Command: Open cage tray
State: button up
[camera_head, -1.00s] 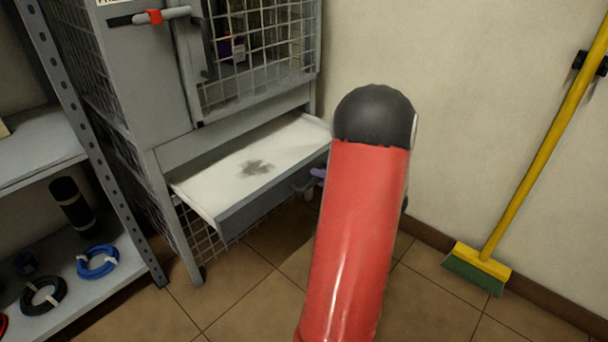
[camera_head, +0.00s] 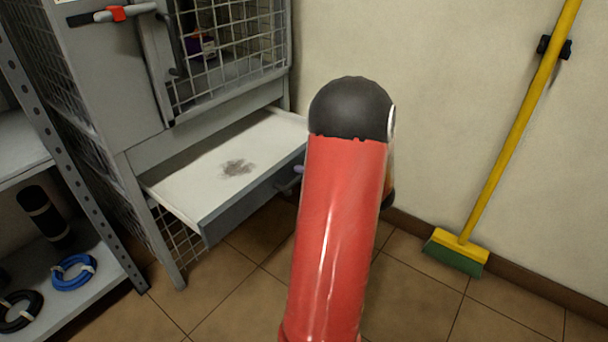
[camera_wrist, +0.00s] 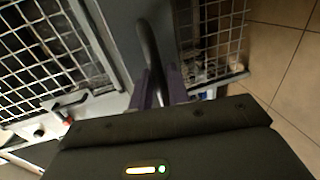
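The cage tray (camera_head: 215,195) is a white, shallow drawer with a grey front and a dark smudge inside. It is pulled well out below the door of the grey cage cabinet (camera_head: 110,90). In the wrist view, the dark curved tray handle (camera_wrist: 147,45) stands off the grey tray front (camera_wrist: 118,35). The purple fingers of my gripper (camera_wrist: 160,88) lie on both sides of the handle and look closed on it. In the head view my red arm hides the tray's right end and most of the gripper.
The mesh door (camera_head: 235,50) above the tray is shut, with a red-marked latch (camera_head: 117,13). A shelf rack (camera_head: 85,270) with cable coils stands at left. A yellow broom (camera_head: 500,165) leans on the right wall. Tiled floor in front of the tray is clear.

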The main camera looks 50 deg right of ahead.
jog(key=v, duration=0.7)
jog(key=shift+s, duration=0.25)
jog(key=shift+r, duration=0.15)
